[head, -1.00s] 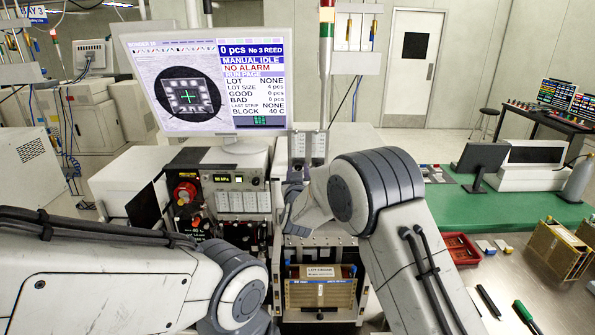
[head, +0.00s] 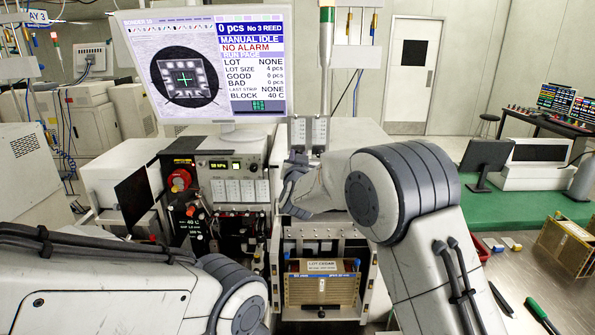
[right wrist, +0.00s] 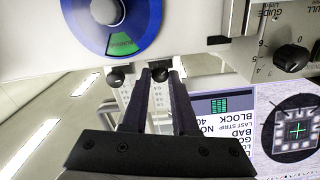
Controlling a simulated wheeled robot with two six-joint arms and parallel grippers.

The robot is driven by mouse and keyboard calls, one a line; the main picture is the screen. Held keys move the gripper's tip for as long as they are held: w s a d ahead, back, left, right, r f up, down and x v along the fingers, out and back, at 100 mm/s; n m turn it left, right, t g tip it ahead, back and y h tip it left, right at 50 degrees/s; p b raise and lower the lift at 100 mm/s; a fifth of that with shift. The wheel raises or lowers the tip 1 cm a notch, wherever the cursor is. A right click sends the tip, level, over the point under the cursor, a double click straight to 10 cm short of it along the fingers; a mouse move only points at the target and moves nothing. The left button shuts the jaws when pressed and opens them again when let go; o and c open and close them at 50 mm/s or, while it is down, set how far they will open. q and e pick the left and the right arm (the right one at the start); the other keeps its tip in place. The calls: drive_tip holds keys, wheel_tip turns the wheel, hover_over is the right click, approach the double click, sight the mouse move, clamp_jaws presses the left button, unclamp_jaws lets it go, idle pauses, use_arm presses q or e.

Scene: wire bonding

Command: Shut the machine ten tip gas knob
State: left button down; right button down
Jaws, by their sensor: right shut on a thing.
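My right gripper (right wrist: 161,78) is shut on a small round black knob (right wrist: 160,74) in the right wrist view, one finger on each side of it. A second black knob (right wrist: 115,79) sits to its left, free of the fingers. Narrow flow tubes (right wrist: 125,100) lie by the knobs in this upside-down view. In the head view the right gripper (head: 296,163) is at the foot of the left of two grey flow tubes (head: 298,132). The knobs are hidden there by the gripper. My left arm crosses the lower left; its gripper is out of view.
The monitor (head: 208,70) stands just left of the flow tubes and reads "MANUAL IDLE".

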drive_tip(key=shift+m+b, duration=1.3)
drive_tip(key=shift+b, duration=0.05)
drive_tip(key=c, duration=0.7)
unclamp_jaws()
drive_tip(key=s+b, duration=0.4)
drive_tip(key=s, duration=0.6)
drive_tip(key=shift+s, duration=0.25)
